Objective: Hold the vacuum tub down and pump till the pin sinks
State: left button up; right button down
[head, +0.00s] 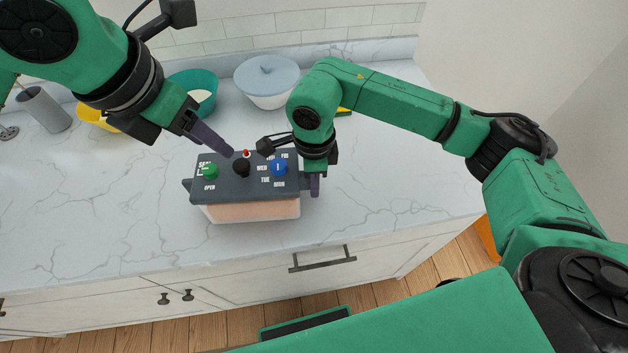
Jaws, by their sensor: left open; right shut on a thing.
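The vacuum tub (253,209) sits on the marble counter near its front edge, with a pinkish filling behind its clear wall. Its dark grey lid (222,183) carries a green knob (210,170), a black pump knob (241,168), a blue dial (279,167) and white lettering. A red pin (246,153) stands up behind the black knob. My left gripper (228,150) is open, its purple fingertip just above the lid's back edge, left of the pin. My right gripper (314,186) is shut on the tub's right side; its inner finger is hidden.
Behind stand a teal bowl (194,83) with white contents, a lidded white bowl (267,85) and a yellow bowl (97,117). A grey cup (44,110) is at far left. Counter left of the tub is clear. Drawer handles (323,259) are below the front edge.

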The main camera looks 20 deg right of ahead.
aim_at(241, 164)
dwell(0.8)
pick_arm(q)
jog(key=shift+o, duration=1.2)
jog(key=w+d+m+g, duration=0.1)
jog(key=m, duration=0.4)
jog(key=w+d+f+m+g+y, duration=0.1)
jog(key=m, duration=0.4)
jog(key=d+m+y, duration=0.1)
jog(key=m, duration=0.3)
jog(key=shift+w+f+m+g, duration=0.35)
jog(key=shift+w+m+g, duration=0.05)
jog(key=shift+w+a+f+m+y, duration=0.1)
jog(key=shift+w+f+m+y, duration=0.15)
jog(key=shift+m, duration=0.45)
notch_tip(241, 164, down, 9)
jog(key=shift+s+r, duration=0.1)
jog(key=shift+r, duration=0.05)
jog(key=shift+c, duration=0.3)
